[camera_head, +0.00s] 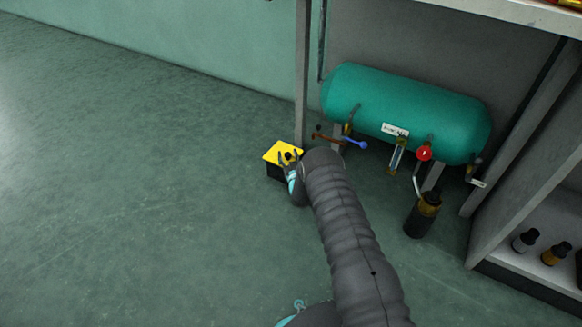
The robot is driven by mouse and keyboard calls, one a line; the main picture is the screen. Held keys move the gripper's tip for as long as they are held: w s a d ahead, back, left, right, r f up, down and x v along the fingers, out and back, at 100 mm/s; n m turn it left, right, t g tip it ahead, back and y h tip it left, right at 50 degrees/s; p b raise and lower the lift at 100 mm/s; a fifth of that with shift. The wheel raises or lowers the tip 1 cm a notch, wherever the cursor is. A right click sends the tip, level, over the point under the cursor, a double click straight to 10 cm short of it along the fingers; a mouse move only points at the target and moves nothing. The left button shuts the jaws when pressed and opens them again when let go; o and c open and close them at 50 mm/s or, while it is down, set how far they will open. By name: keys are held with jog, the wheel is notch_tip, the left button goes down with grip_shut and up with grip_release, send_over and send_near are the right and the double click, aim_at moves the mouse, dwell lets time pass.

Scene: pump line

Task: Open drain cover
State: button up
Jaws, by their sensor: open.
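A small dark box with a flat yellow top (272,153), which looks like the drain cover, sits on the floor beside the grey post. A black knob shows on the yellow top. My gripper (288,156) is over the near right part of the yellow top, with its fingers apart around or just above the knob. I cannot tell whether the fingers touch it. The yellow top appears to lie flat on the box. My gripper and wrist hide the box's right side.
A green tank (400,110) with valves and a red knob (424,153) hangs right of the grey post (302,70). A dark bottle (422,216) stands below it. A shelf with small bottles (525,240) is at the right. The floor at left is clear.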

jog(key=s+d, duration=0.1)
jog(key=s, duration=1)
jog(key=shift+d, duration=0.25)
jog(key=shift+w+r, duration=0.1)
jog(key=w+r+g+p, duration=0.1)
jog(key=w+r, duration=0.3)
jog(key=r, duration=0.8)
jog(key=s+d+r+g+h+p, duration=0.1)
jog(key=s+d+r+g, duration=0.15)
jog(key=r, duration=0.65)
jog(key=s+d+r+g+p, duration=0.1)
jog(key=s+r, duration=0.3)
jog(key=r, duration=0.6)
jog(key=s+d+r+g+h+p, duration=0.1)
jog(key=s+r+p, duration=0.15)
jog(key=r, duration=0.65)
jog(key=s+d+r+m+g+p, duration=0.1)
jog(key=s+r+g, duration=0.1)
jog(key=s+r, duration=0.55)
jog(key=s+d+r+g, duration=0.15)
jog(key=s+r, duration=0.25)
jog(key=s, duration=0.7)
jog(key=s+d+r+g+p, duration=0.1)
jog(key=s+r+g+p, duration=0.1)
jog(key=s, duration=2.1)
jog(key=shift+s+r+m+g+h, duration=0.15)
jog(key=shift+s+m+g+h, duration=0.25)
jog(key=shift+g, duration=0.2)
